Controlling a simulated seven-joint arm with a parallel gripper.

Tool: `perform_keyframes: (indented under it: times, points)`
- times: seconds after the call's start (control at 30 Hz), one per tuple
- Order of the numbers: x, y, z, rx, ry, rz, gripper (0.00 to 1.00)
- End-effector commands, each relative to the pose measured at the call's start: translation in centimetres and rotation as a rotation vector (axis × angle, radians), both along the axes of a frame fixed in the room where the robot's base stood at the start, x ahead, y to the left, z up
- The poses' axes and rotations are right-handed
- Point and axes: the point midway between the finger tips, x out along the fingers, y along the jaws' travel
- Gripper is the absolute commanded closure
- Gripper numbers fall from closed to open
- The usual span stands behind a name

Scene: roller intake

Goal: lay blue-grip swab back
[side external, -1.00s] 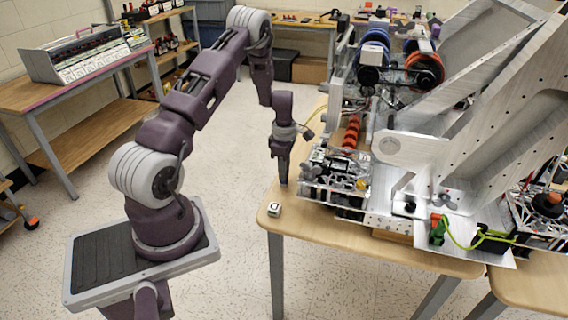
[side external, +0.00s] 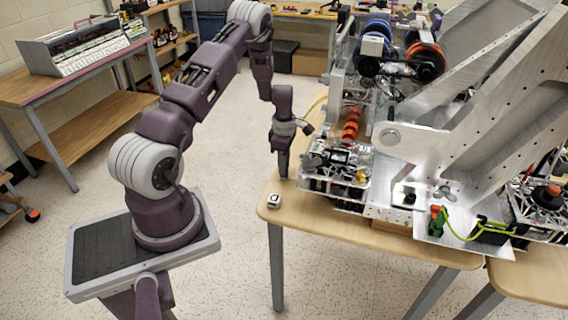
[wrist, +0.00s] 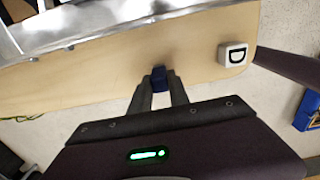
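My gripper (wrist: 159,86) points down over the near left end of the wooden table. The wrist view shows a dark blue piece (wrist: 159,77) between its fingertips, which looks like the grip of the blue-grip swab seen from above. The fingers are close together on it. In the side view my gripper (side external: 283,165) stands just left of the roller machine, its tip near the table top. The swab cannot be made out there, and its lower part is hidden. I cannot tell whether it touches the table.
A white block marked D (wrist: 235,54) lies on the table (side external: 390,245) beside my gripper; it also shows in the side view (side external: 274,201). The metal roller machine (side external: 350,165) stands close to the right. The table edge is near my gripper.

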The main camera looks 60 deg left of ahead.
Motion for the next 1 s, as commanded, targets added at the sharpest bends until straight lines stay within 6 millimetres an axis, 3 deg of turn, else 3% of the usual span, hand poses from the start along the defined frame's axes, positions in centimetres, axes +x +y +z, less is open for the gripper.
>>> perform_keyframes:
  times: [0.03, 0.1, 0.37, 0.47, 0.87, 0.97, 1.0]
  points:
    - [0.0, 0.0, 0.0, 0.000, 0.000, 0.000, 0.68]
    - [0.0, 0.0, 0.0, 0.000, 0.000, 0.000, 0.54]
    - [0.0, 0.0, 0.0, 0.000, 0.000, 0.000, 0.54]
    - [0.0, 0.1, 0.9, 0.001, -0.001, -0.001, 0.54]
    - [0.5, -0.7, 8.4, 0.003, -0.016, -0.044, 0.54]
    - [1.7, -4.0, 13.9, 0.014, -0.071, -0.245, 0.54]
    - [2.0, -6.2, 16.9, 0.022, -0.103, -0.374, 0.54]
